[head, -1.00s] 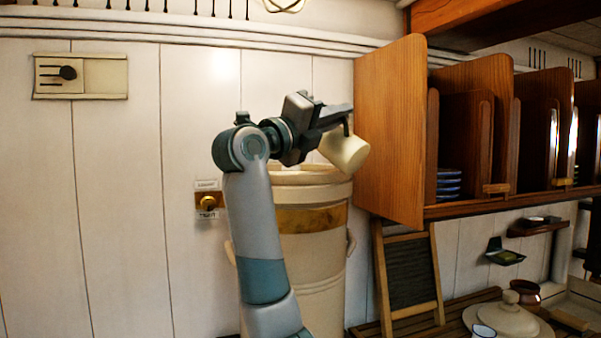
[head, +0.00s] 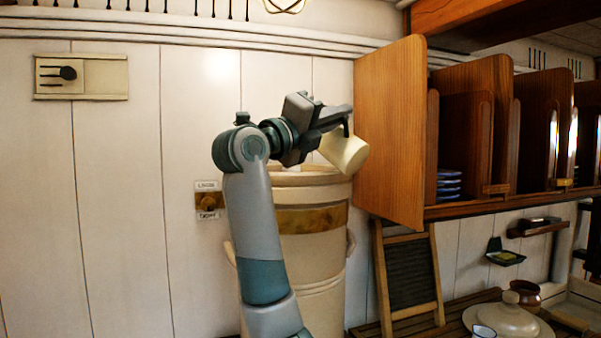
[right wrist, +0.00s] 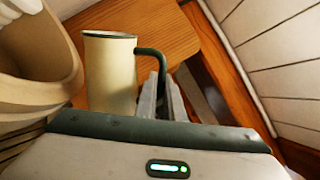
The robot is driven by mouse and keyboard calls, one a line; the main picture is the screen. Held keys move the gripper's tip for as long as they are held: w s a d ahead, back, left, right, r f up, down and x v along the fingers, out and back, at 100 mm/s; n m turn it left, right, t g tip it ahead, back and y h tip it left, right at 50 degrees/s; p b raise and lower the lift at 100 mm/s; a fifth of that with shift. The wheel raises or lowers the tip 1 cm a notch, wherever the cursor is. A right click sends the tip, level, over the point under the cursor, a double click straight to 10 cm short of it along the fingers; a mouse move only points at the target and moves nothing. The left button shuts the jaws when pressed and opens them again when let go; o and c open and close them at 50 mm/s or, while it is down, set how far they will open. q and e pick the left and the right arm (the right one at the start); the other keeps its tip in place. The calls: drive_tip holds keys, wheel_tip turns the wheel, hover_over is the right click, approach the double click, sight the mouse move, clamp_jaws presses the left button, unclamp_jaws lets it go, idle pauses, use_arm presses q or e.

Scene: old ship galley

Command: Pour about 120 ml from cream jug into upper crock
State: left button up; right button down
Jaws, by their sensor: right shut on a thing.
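The cream jug (head: 343,152) is pale with a dark green handle. It hangs tilted above the right rim of the upper crock (head: 312,245), a tall cream vessel with a brown band. My right gripper (head: 342,115) is shut on the jug's handle. In the right wrist view the jug (right wrist: 110,78) shows its dark rim, and the gripper fingers (right wrist: 166,97) clasp the handle; the crock's rim (right wrist: 40,98) lies beside it at left. No stream of liquid shows, and the jug's inside is hidden. My left gripper is out of view.
A wooden shelf panel (head: 390,130) stands close to the right of the jug. Blue plates (head: 449,185) sit in the rack behind it.

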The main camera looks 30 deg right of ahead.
drive_tip(key=shift+s+d+m, duration=0.1)
drive_tip(key=shift+s+m, duration=0.05)
drive_tip(key=shift+m, duration=0.25)
idle(0.5)
drive_tip(key=shift+s+d+f+m+g+b, duration=0.15)
drive_tip(key=shift+m+g, duration=0.1)
drive_tip(key=shift+m, duration=0.25)
drive_tip(key=shift+s+r+m+g+b, duration=0.15)
drive_tip(key=shift+m+g, duration=0.1)
drive_tip(key=shift+m, duration=0.25)
drive_tip(key=shift+s+d+r+m+g+p, duration=0.15)
drive_tip(key=shift+r+m+g+p, duration=0.35)
drive_tip(key=shift+m, duration=0.5)
drive_tip(key=shift+s+d+r+m+y, duration=0.1)
drive_tip(key=shift+s+d+m+y, duration=0.05)
drive_tip(key=shift+m+y, duration=0.2)
drive_tip(key=s+d+f+m+g+y+b, duration=0.1)
drive_tip(key=s+d+f+m+y+b, duration=0.1)
drive_tip(key=m, duration=0.5)
wheel_tip(320, 180, down, 2)
drive_tip(key=shift+s+f+m+b, duration=0.15)
drive_tip(key=shift+s+m+b, duration=0.2)
drive_tip(key=shift+s+b, duration=0.6)
drive_tip(key=shift+f, duration=0.1)
